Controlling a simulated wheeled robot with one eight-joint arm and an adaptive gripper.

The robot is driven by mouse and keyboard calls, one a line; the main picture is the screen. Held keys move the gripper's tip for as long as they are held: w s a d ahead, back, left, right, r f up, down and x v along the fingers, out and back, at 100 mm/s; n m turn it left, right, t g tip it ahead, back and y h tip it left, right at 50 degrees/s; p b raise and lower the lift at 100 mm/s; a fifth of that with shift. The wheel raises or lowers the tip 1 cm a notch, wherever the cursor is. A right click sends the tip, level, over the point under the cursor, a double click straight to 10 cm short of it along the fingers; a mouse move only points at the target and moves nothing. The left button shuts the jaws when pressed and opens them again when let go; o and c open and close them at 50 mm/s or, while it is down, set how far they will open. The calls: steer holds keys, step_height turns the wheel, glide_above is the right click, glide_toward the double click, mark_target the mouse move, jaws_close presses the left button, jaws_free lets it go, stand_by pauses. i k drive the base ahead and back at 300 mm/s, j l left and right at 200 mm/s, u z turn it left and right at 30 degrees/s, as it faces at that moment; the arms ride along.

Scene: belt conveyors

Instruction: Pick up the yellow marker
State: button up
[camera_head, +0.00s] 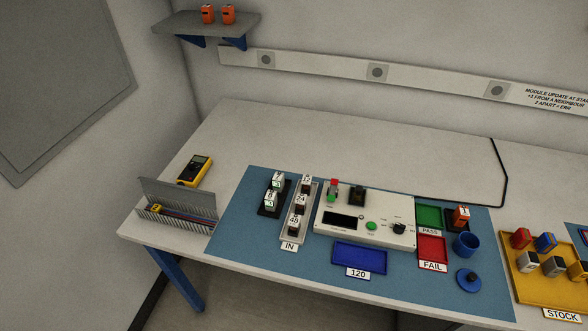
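No clear yellow marker can be made out. A small yellow item (156,208) lies at the left end of a grey slotted rack (176,187) at the table's left edge; it is too small to identify. Thin red and blue strands (188,219) run along the rack beside it. A larger yellow device with a dark face (195,170), like a multimeter, lies behind the rack. My gripper is not in view.
A blue mat (238,228) holds a white control box (372,240), an IN rack (290,237), and blue (358,270), green (429,205) and red trays (432,260). A yellow STOCK tray (530,290) stands at right. The table's back is largely clear.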

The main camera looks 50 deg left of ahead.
mark_target(156, 208)
steer(key=u, duration=2.9)
steer(key=i+z, duration=0.35)
steer(key=i+j+z, duration=0.1)
steer(key=i+z, duration=0.2)
steer(key=i, duration=0.2)
steer(key=i+j+z, duration=0.35)
steer(key=i+j, duration=0.1)
